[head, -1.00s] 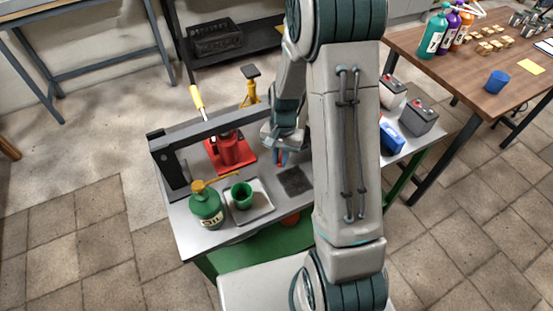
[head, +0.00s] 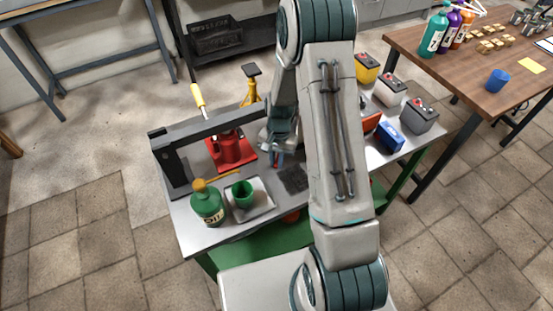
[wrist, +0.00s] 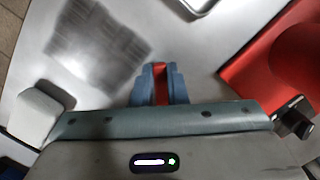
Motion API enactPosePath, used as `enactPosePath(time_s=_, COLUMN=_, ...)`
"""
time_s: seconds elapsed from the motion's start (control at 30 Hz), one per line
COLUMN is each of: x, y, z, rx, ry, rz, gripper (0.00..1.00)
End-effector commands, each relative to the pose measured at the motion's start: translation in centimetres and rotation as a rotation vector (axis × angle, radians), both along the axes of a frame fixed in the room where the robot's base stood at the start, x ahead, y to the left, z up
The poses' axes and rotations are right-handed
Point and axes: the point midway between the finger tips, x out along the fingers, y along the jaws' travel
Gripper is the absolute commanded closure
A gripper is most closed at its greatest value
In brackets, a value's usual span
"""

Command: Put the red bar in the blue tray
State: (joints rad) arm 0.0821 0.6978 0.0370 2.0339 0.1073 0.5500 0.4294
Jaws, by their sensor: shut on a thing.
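The red bar (wrist: 160,84) stands between the two blue-grey fingers of my gripper (wrist: 160,86) in the wrist view; the fingers are shut on it and hide most of it. In the head view my gripper (head: 277,160) is over the metal bench, between the red jack and the dark mat. Whether the bar touches the bench is not clear. The blue tray (head: 389,137) appears as a small blue container on the right part of the bench, to the right of my arm and apart from my gripper. Its inside is hard to make out.
A red jack (head: 230,150) and a dark frame (head: 215,127) stand left of my gripper. A dark mat (head: 294,180) lies close by. A green cup (head: 242,193) sits on a metal tray (head: 262,208), beside an oil bottle (head: 207,204). Batteries (head: 419,116) and an orange-red container (head: 372,122) flank the blue tray.

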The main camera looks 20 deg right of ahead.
Motion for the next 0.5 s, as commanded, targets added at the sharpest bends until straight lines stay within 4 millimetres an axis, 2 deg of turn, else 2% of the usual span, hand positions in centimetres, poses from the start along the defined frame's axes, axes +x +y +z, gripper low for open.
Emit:
enactPosePath(time_s=0.07, x=0.00, y=0.00, z=-0.35, rx=0.000, ry=0.000, rz=0.000, gripper=1.00)
enactPosePath(time_s=0.1, x=-0.01, y=0.01, z=-0.37, rx=0.000, ry=0.000, rz=0.000, gripper=0.84)
enactPosePath(time_s=0.17, x=-0.01, y=0.00, z=-0.26, rx=0.000, ry=0.000, rz=0.000, gripper=0.68)
enactPosePath(time_s=0.2, x=-0.02, y=-0.01, z=-0.27, rx=0.000, ry=0.000, rz=0.000, gripper=0.66)
enactPosePath(time_s=0.5, x=-0.03, y=-0.04, z=0.20, rx=0.000, ry=0.001, rz=-0.001, gripper=0.66)
